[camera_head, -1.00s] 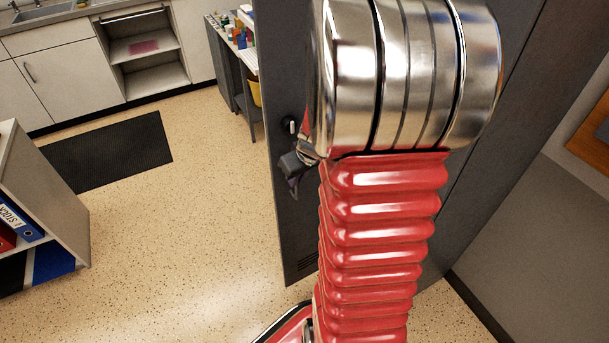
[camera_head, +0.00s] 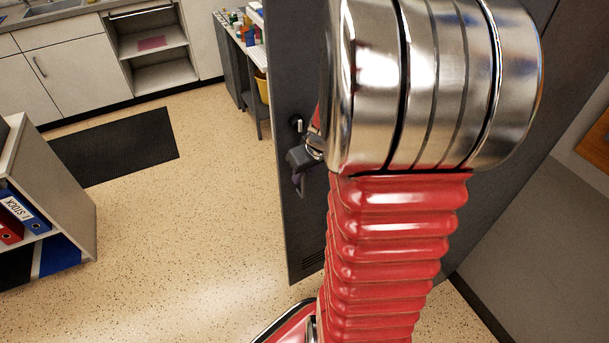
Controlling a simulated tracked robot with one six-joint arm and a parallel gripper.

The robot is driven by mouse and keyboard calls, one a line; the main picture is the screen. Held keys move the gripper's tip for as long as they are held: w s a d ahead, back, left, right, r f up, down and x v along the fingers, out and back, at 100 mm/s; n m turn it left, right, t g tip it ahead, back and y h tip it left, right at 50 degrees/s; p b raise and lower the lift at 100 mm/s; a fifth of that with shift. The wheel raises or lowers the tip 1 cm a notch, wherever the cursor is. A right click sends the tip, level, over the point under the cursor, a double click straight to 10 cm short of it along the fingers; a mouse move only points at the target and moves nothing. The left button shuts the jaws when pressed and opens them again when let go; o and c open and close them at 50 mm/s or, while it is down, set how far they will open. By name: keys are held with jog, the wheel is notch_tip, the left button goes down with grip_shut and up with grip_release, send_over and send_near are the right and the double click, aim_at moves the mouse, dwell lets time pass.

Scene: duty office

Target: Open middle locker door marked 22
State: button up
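A dark grey locker front (camera_head: 300,230) stands behind my arm, with vent slots low on it. A small lock or handle (camera_head: 297,124) with a light lever shows near its left edge. My gripper (camera_head: 298,172) is small and dark, just below that handle and close to the locker face. I cannot tell whether it touches the locker or whether its fingers are apart. My arm hides most of the locker, and no number 22 can be read.
An open-fronted shelf unit (camera_head: 60,190) with binders stands at the left. A black mat (camera_head: 115,148) lies on the speckled floor. A sink counter and cabinets (camera_head: 75,65) line the back, with a cluttered desk (camera_head: 240,50) beside the locker. The floor left of the locker is clear.

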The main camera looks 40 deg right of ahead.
jog(key=v, duration=1.1)
jog(key=shift+s+r, duration=0.25)
jog(key=shift+s, duration=0.05)
jog(key=shift+a, duration=0.1)
jog(key=s+a+r, duration=0.2)
jog(key=a, duration=0.6)
jog(key=s+a+r+n, duration=0.1)
jog(key=a+r, duration=0.1)
jog(key=a, duration=0.6)
jog(key=s+a+r+n+t, duration=0.1)
jog(key=s+a+r, duration=0.1)
jog(key=a, duration=0.7)
jog(key=shift+s+y, duration=0.3)
jog(key=shift+s, duration=0.05)
